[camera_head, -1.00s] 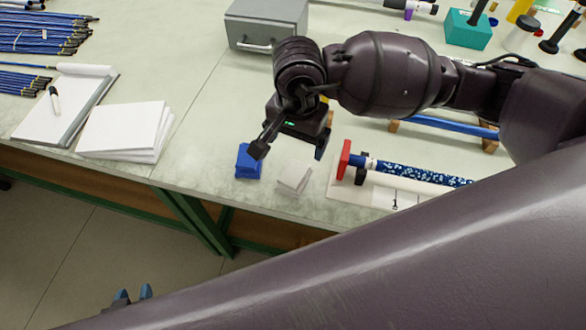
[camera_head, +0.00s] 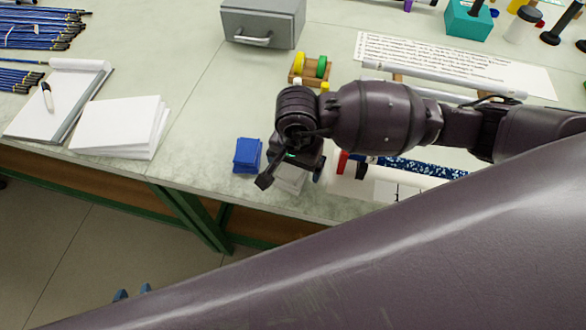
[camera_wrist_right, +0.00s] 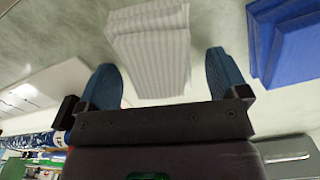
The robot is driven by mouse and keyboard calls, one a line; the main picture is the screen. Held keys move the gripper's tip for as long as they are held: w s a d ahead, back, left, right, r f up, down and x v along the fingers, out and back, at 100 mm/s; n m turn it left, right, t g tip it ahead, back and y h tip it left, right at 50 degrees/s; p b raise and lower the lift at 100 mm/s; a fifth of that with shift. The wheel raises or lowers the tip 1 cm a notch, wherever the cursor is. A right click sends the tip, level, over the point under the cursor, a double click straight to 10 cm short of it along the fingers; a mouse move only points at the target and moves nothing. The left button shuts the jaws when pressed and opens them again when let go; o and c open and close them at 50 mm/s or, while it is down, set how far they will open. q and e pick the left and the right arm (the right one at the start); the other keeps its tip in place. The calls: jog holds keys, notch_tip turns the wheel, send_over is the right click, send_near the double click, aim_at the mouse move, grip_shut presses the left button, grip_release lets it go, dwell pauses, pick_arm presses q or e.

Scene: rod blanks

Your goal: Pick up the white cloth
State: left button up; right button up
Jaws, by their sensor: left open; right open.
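The white cloth (camera_head: 289,186) lies folded near the front edge of the table, partly hidden under my right gripper (camera_head: 291,176). In the right wrist view the cloth (camera_wrist_right: 152,50) is a striped, pale stack. There my right gripper (camera_wrist_right: 162,85) is open, one blue-tipped finger to each side of the cloth's near end. Nothing is clamped, and I cannot tell how high the fingertips are above the table.
A blue folded cloth (camera_head: 247,155) lies just left of the white one. A grey drawer box (camera_head: 262,23) stands behind. Paper stack (camera_head: 118,126) sits left; table between is clear.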

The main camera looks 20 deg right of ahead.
jog(key=c, duration=0.7)
jog(key=shift+c, duration=1.5)
notch_tip(320, 180, up, 20)
jog(key=p, duration=0.2)
